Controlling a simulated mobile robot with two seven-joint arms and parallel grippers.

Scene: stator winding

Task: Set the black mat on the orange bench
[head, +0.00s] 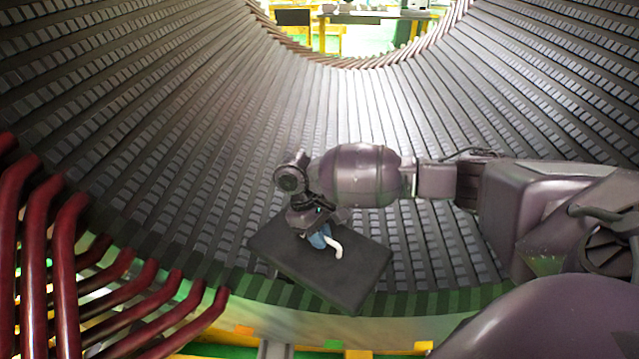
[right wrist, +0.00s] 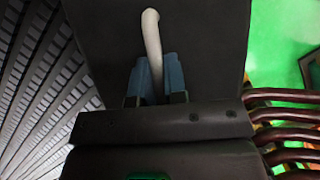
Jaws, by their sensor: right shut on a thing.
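The black mat (head: 345,282) is a flat dark slab with a white curved handle (head: 334,246). It is held over the lower part of the ribbed stator wall, tilted in the picture. My right gripper (head: 319,239) is shut on the handle with its blue fingers. In the right wrist view the fingers (right wrist: 157,78) close around the handle's base, and the mat (right wrist: 205,50) spreads out behind them. I cannot pick out the orange bench for certain; a yellow-orange structure (head: 330,38) shows beyond the opening at the top. My left gripper is not in view.
The curved stator wall (head: 190,110), lined with slots, surrounds the mat. Dark red bars (head: 65,270) stick out at the lower left. Yellow and green floor parts (head: 245,345) show at the bottom. A table with small items (head: 375,15) stands far off at the top.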

